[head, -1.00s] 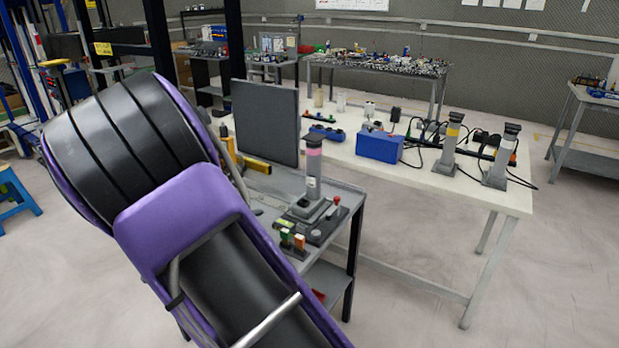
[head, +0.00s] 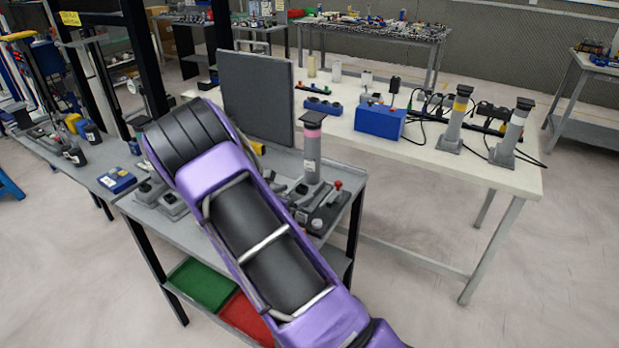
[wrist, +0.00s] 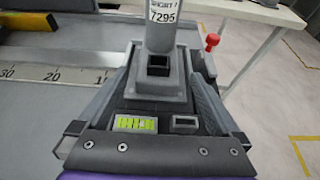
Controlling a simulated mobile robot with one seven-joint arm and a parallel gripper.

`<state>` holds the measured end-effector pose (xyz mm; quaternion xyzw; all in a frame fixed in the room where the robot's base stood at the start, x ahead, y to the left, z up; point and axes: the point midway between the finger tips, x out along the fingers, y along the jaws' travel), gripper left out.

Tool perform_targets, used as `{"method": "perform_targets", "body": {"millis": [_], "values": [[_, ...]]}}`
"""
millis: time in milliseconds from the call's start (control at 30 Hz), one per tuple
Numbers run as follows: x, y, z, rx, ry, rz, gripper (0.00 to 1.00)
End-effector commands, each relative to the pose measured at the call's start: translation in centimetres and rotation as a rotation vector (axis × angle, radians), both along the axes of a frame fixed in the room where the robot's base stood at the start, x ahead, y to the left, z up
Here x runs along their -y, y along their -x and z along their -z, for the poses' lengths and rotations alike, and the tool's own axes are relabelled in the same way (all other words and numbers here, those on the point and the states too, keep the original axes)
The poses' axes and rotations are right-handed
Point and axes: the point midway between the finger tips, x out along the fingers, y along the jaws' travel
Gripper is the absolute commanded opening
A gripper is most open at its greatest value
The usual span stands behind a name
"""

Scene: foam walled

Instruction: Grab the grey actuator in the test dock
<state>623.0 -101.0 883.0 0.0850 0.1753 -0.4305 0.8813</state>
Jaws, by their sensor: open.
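The grey actuator (head: 311,158) stands upright in the test dock (head: 326,212) on the grey bench. It has a pink band and a black flared top. In the wrist view the lower part of the actuator (wrist: 161,32) shows a label reading 7295, and its square base sits in the dock (wrist: 146,103), by a lit green display. My gripper (wrist: 163,62) is open, its grey fingers apart to the left and right of the actuator's base. Whether they touch anything is unclear. In the head view my purple and black arm hides the gripper.
A dark upright panel (head: 257,98) stands behind the dock. A red knob (wrist: 212,42) rises at the dock's right. Two similar actuators, one with a yellow band (head: 455,120), stand on the white table (head: 400,150) with a blue box (head: 380,121). A ruler strip (wrist: 60,74) lies left.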

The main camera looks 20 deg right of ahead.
Motion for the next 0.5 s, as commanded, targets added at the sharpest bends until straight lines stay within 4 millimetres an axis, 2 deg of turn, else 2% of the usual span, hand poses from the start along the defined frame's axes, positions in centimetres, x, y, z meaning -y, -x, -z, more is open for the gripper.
{"method": "perform_targets", "body": {"millis": [100, 367, 500], "values": [[1.4, -1.1, 0.8, -0.001, -0.001, 0.001, 1.00], [2.8, -2.2, 1.4, 0.000, 0.000, 0.001, 1.00], [4.3, -3.4, 2.4, 0.000, -0.001, 0.002, 1.00]]}}
